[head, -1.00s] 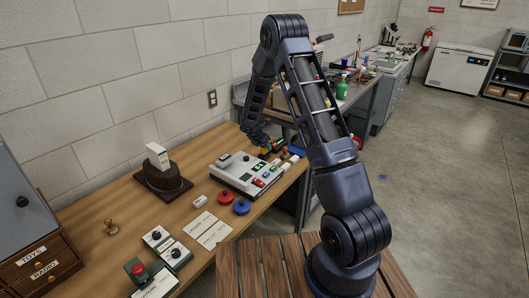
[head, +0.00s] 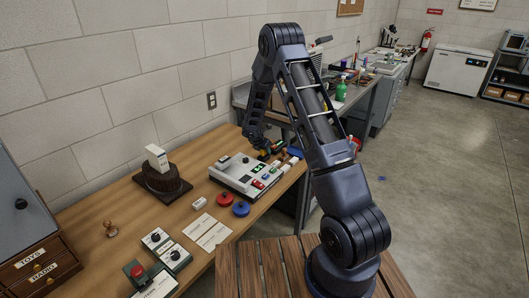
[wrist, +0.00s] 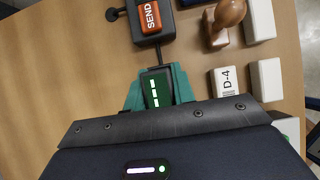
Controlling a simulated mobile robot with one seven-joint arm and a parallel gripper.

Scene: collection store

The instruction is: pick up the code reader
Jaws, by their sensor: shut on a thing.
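In the wrist view, my gripper (wrist: 158,92) has teal fingers, one on each side of a small dark green block with white bars (wrist: 155,88), which I take to be the code reader. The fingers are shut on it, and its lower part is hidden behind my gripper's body. I cannot tell whether it touches the table. In the head view, my gripper is at the far end of the wooden table, beside the pale console (head: 245,175), and is too small to make out clearly.
In the wrist view, a dark box with an orange SEND button (wrist: 150,15) lies just beyond the fingers. A wooden stamp (wrist: 226,14), a white D-4 block (wrist: 227,84) and other white blocks are on the right. Bare table (wrist: 60,65) lies to the left.

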